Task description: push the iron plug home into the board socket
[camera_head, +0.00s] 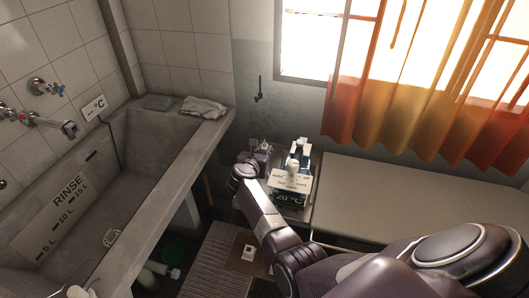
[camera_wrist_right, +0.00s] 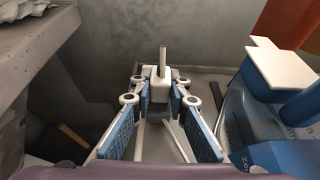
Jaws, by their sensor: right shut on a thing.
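My right gripper (camera_head: 264,148) is beyond the tub's right rim, beside the blue-and-white iron (camera_head: 298,155). In the right wrist view its blue-padded fingers (camera_wrist_right: 160,84) are shut on a small white block with a grey metal pin pointing up, which I take to be the iron plug (camera_wrist_right: 158,74). The iron's blue body fills the right side of that view, close to the gripper but apart from it. I cannot make out the board socket or whether the plug touches it.
The concrete washtub (camera_head: 160,200) lies at left, with a folded cloth (camera_head: 203,107) on its far rim. A long grey padded surface (camera_head: 400,195) runs right under the orange curtain (camera_head: 400,80). A white fitting (camera_head: 248,253) on a brown panel is below my right arm.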

